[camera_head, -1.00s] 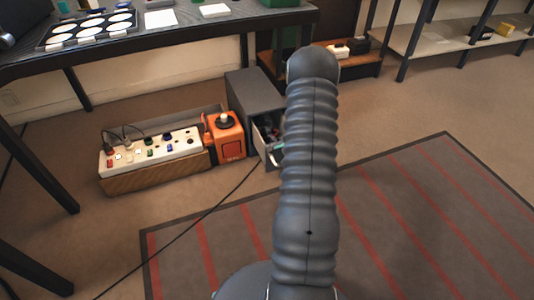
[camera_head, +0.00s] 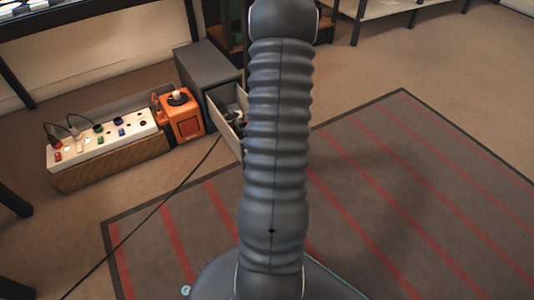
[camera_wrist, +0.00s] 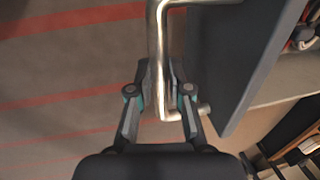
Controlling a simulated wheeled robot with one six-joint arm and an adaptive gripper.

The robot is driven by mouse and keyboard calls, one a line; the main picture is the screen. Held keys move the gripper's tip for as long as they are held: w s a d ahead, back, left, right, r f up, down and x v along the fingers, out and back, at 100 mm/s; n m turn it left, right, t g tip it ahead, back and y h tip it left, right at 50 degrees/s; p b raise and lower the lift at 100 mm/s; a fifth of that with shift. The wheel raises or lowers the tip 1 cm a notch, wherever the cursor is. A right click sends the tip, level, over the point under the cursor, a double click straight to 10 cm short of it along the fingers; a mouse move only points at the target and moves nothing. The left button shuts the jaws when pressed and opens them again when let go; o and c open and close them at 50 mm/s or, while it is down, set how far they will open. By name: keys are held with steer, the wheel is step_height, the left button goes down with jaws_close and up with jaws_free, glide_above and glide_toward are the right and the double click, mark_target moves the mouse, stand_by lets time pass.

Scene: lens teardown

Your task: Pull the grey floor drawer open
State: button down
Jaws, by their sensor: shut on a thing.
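The grey floor drawer (camera_head: 234,121) sticks out of its grey cabinet (camera_head: 207,68) in the head view, with small dark items inside. My arm covers its front there, and my gripper is hidden behind the arm. In the wrist view the dark grey drawer front (camera_wrist: 238,55) stands on the right, with a shiny metal bar handle (camera_wrist: 154,30) beside it. My gripper (camera_wrist: 161,80) is shut on the handle, with one finger on each side of the bar.
An orange box (camera_head: 181,115) and a white power strip (camera_head: 103,140) on a wooden block (camera_head: 115,164) stand left of the cabinet. A black cable (camera_head: 185,182) crosses the floor. A dark mat with red stripes (camera_head: 400,200) lies open to the right.

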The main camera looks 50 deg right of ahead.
steer(key=shift+w+a+r, duration=0.15)
steer(key=shift+a, duration=0.05)
steer(key=c, duration=1.1)
jaws_free()
steer(key=shift+w+a, duration=0.1)
steer(key=shift+a, duration=0.1)
steer(key=shift+d, duration=0.15)
steer(key=shift+s+r, duration=0.2)
steer(key=shift+r, duration=0.1)
step_height(320, 180, up, 11)
steer(key=s, duration=0.2)
steer(key=shift+a, duration=0.4)
